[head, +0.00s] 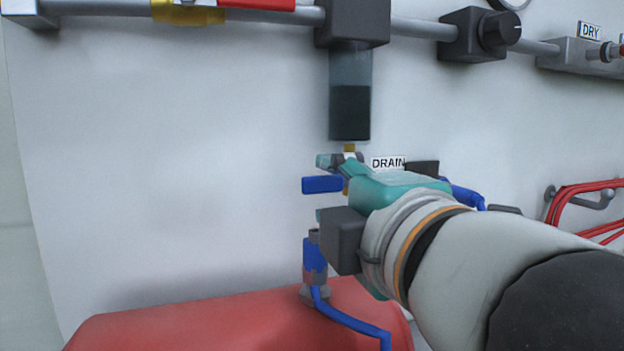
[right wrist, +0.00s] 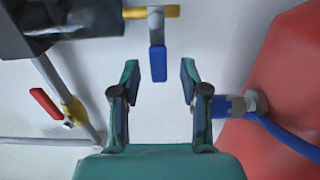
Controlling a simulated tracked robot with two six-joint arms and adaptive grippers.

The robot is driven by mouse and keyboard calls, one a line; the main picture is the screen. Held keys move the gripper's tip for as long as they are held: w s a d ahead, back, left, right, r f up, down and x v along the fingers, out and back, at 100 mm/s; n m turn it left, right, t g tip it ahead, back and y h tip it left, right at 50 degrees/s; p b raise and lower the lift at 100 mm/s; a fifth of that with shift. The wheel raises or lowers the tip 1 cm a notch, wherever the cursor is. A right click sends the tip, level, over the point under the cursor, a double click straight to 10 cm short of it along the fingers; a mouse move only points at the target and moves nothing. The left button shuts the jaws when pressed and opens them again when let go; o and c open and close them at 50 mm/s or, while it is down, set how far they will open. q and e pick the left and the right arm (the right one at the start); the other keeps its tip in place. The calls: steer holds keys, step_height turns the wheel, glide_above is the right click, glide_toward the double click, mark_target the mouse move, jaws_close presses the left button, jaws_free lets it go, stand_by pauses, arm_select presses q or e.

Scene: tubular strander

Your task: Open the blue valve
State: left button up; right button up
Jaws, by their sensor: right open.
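The blue valve's lever (head: 321,185) sticks out to the left below a dark filter bowl and beside the DRAIN label in the head view. In the right wrist view the blue lever (right wrist: 158,66) hangs from a grey valve body on a brass fitting (right wrist: 160,11). My right gripper (head: 322,188) has teal fingers, one above and one below the lever. In the right wrist view its fingers (right wrist: 159,74) are spread and empty, with the lever's end between the tips in the picture. I see no contact; the depth gap is unclear. My left gripper is not in view.
A blue hose fitting (head: 314,255) stands on the red tank (head: 230,325) just below the gripper. The filter bowl (head: 350,108) hangs above. A red lever (head: 255,4) sits on the upper pipe. The wall to the left is clear.

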steer(key=shift+x, duration=1)
jaws_close()
